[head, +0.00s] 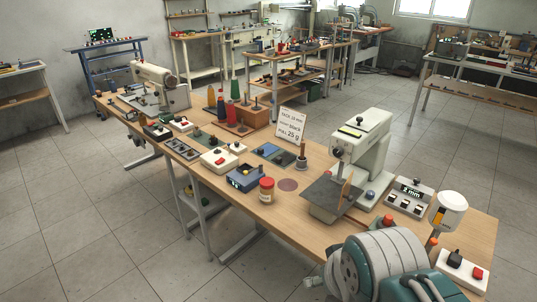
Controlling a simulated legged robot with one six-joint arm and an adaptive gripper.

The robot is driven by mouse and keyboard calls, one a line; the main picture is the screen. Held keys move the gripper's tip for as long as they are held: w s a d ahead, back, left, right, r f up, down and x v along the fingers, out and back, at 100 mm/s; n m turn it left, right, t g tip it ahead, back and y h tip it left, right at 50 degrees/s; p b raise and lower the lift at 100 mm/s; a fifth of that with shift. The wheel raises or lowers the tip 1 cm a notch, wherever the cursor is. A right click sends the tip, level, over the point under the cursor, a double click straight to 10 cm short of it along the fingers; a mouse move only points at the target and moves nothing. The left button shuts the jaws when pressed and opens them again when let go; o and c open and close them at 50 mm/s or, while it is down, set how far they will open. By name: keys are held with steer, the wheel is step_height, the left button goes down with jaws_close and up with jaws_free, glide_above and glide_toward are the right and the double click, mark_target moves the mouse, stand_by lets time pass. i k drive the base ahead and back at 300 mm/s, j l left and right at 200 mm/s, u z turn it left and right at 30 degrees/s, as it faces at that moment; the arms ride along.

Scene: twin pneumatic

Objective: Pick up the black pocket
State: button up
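I cannot single out the black pocket with certainty. Small dark flat pieces lie on a blue-grey mat (272,153) in the middle of the long wooden table (290,206). A dark grey plate (322,193) sits at the foot of the white sewing machine (362,145). A white sign (291,124) stands behind the mat and its text includes "black" and "25 g".
A red-lidded jar (267,189), a blue box (245,178) and a white button box (222,160) stand near the front edge. Thread cones (234,88) and another sewing machine (158,86) are farther left. Floor at left is clear.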

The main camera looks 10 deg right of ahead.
mark_target(284, 159)
steer(key=z, duration=0.45)
steer(key=i+j+z, duration=0.55)
steer(key=j, duration=0.2)
steer(key=i+j+z, duration=0.25)
steer(key=j, duration=0.15)
steer(key=i+j, duration=0.1)
steer(key=j, duration=0.25)
steer(key=i+j, duration=0.15)
steer(key=j, duration=0.15)
steer(key=i+j, duration=0.1)
steer(key=j, duration=0.25)
steer(key=i+j+z, duration=0.1)
steer(key=j, duration=0.2)
steer(key=i+j, duration=0.15)
steer(key=j, duration=0.2)
